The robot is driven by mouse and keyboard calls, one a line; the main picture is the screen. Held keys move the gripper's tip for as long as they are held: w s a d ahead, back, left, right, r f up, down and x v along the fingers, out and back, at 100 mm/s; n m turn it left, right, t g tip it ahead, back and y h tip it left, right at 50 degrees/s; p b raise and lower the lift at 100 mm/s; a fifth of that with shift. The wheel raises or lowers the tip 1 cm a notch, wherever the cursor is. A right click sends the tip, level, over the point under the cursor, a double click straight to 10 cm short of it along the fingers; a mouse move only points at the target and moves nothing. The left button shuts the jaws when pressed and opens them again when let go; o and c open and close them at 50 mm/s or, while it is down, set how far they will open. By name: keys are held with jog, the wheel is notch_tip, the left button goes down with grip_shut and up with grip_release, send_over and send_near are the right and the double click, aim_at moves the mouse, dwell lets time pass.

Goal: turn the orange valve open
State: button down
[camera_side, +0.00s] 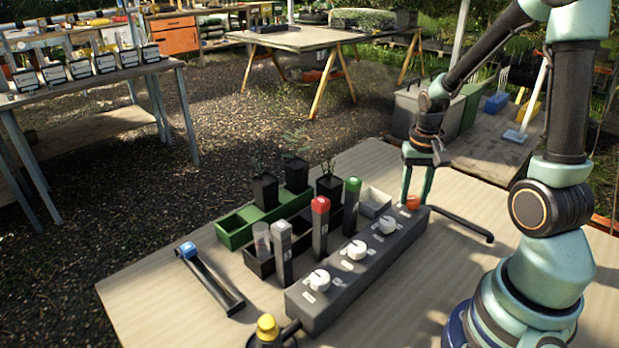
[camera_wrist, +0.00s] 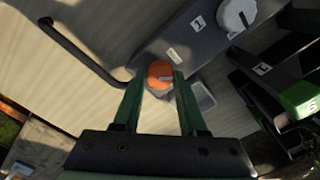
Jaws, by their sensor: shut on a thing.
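The orange valve (camera_side: 412,202) sits at the far right end of a dark grey box (camera_side: 350,276) on the wooden table. It also shows in the wrist view (camera_wrist: 160,74) as a round orange knob at the end of the box. My gripper (camera_side: 415,196) is right over it, pointing down. In the wrist view the two green fingers of my gripper (camera_wrist: 156,82) stand on either side of the knob and are shut on it. The valve's pointer and turn angle are too small to tell.
Several white knobs (camera_side: 356,250) line the same box. Behind it stand a red-topped tube (camera_side: 320,226), a green-topped tube (camera_side: 351,206) and a small grey tray (camera_side: 374,203). A dark bent bar (camera_side: 464,223) lies to the right of the box.

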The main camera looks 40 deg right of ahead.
aim_at(413, 198)
jog(key=n, duration=0.3)
jog(key=shift+n, duration=0.4)
jog(key=shift+r+n, duration=0.1)
jog(key=shift+n, duration=1.6)
jog(key=shift+c, duration=2.2)
grip_release()
notch_tip(413, 198, up, 12)
